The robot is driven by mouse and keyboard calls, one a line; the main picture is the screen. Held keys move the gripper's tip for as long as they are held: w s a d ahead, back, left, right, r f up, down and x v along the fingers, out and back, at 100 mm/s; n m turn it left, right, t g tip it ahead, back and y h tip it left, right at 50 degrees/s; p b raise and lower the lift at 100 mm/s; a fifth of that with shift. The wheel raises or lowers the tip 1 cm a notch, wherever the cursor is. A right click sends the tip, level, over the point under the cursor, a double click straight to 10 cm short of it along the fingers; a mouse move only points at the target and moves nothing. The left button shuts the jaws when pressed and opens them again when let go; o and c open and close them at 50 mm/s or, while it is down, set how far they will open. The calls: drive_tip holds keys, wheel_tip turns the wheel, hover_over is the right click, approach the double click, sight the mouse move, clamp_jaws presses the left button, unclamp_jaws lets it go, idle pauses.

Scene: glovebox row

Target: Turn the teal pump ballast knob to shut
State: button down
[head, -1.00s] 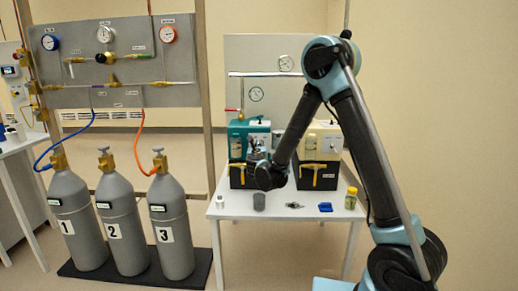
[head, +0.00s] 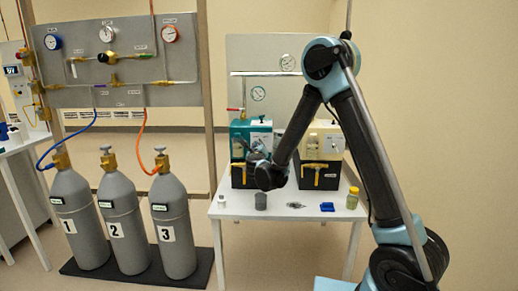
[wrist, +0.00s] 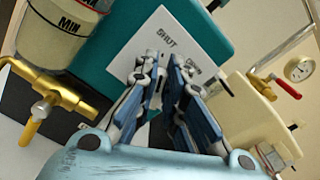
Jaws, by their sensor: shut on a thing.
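The teal pump (head: 262,127) stands on the white table at the back, left of a cream pump. In the wrist view its teal body (wrist: 112,50) carries a white plate (wrist: 150,48) with the words SHUT and OPEN. My gripper (wrist: 168,72) is at this plate, its two blue-padded fingers close together and pointing at it. It also shows in the head view (head: 247,150), in front of the teal pump. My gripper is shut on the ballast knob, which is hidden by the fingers. I cannot tell which word the knob points to.
The cream pump (head: 328,141) stands close to the right. A brass tee fitting (wrist: 45,100) and a sight glass marked MIN (wrist: 62,30) are left of my fingers. A grey cup (head: 261,201), a blue item (head: 327,207) and a yellow bottle (head: 352,198) are on the table's front.

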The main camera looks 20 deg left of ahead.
drive_tip(key=c, duration=1.7)
unclamp_jaws()
drive_tip(key=shift+s, duration=0.1)
drive_tip(key=v, duration=1.1)
drive_tip(key=shift+s+d, duration=0.2)
drive_tip(key=shift+s, duration=0.2)
